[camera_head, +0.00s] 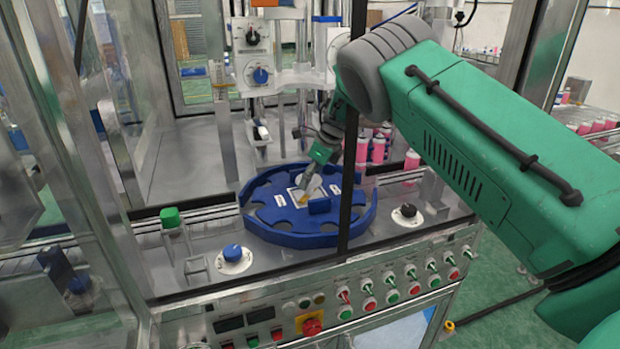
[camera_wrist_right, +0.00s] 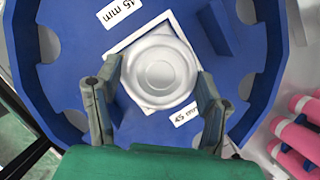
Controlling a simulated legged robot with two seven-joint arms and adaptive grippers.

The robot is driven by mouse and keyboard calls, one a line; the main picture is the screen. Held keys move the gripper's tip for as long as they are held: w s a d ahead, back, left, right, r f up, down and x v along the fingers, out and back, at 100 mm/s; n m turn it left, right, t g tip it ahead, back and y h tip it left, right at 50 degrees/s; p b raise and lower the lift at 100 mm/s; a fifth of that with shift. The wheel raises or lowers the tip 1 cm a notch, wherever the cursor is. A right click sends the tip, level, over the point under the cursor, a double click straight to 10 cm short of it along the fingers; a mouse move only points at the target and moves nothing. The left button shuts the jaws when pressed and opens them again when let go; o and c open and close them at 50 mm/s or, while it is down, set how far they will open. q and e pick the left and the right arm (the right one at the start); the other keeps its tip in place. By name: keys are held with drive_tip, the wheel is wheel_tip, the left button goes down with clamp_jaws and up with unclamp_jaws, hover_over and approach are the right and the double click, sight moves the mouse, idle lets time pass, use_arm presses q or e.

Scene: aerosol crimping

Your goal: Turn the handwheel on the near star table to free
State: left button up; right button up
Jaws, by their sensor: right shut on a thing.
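The near star table (camera_head: 275,227) is a blue scalloped disc with white "45 mm" labels, on the machine's metal deck. Its handwheel (camera_wrist_right: 160,70) is a round silver-white knob on a square white plate in the middle; the head view shows it partly behind my fingers. My right gripper (camera_wrist_right: 158,75) reaches down from above and is shut on the handwheel, one finger on each side of its rim. In the head view the right gripper (camera_head: 305,192) is small, over the disc's centre. My left gripper is not in view.
A small blue block (camera_head: 320,206) rises from the disc beside the handwheel. Pink cans (camera_head: 378,150) stand behind and right of the disc. A dark vertical frame post (camera_head: 348,190) crosses in front. A blue knob (camera_head: 233,254) and black knob (camera_head: 407,211) sit on the deck.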

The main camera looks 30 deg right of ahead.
drive_tip(key=o, duration=1.2)
drive_tip(key=shift+w+f, duration=0.1)
drive_tip(key=shift+d, duration=0.1)
drive_tip(key=v, duration=1.1)
drive_tip(key=shift+r, duration=0.4)
